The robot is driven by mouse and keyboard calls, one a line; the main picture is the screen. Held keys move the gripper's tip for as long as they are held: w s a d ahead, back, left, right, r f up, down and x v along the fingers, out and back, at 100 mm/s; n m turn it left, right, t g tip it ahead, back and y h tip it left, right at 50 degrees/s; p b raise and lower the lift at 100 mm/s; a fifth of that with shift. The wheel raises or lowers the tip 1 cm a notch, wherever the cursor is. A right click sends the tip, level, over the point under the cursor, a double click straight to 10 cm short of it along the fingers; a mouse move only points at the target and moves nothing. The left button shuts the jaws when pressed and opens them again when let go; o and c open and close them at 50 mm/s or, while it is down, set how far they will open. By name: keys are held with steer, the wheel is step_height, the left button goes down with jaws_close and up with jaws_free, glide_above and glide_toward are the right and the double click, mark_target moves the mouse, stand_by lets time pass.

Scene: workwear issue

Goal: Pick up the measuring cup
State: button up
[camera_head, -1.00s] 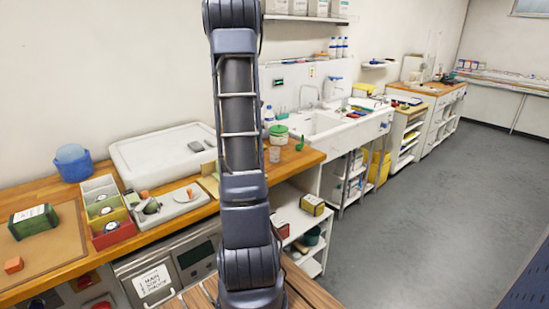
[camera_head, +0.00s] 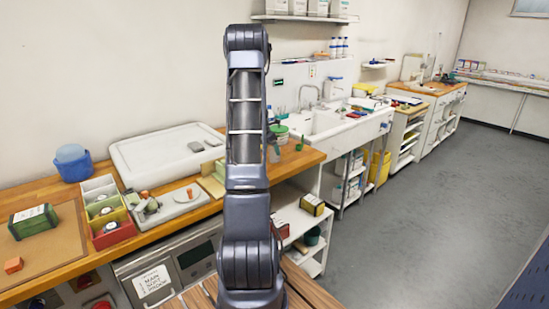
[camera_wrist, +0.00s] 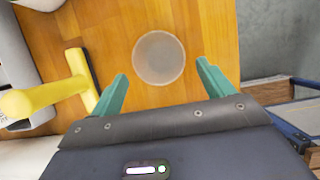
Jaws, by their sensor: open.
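A translucent, round cup (camera_wrist: 158,58), which I take as the measuring cup, stands on the wooden counter in the wrist view, seen from above. My gripper (camera_wrist: 162,72) is open, with its two teal fingers apart. The cup shows between and slightly beyond the fingertips, with nothing held. Whether the fingers are level with the cup or above it, I cannot tell. In the head view my arm covers much of that counter spot, and my gripper is mostly hidden behind the arm.
A yellow T-shaped tool with a dark edge (camera_wrist: 78,78) lies left of the cup, near the left finger. The counter's edge is to the right, with grey floor beyond.

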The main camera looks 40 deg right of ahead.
mark_target(274, 154)
steer(key=shift+x, duration=2.7)
steer(key=shift+s+d+r, duration=0.1)
steer(key=shift+d+r, duration=0.05)
steer(key=shift+d, duration=0.05)
steer(key=c, duration=1.1)
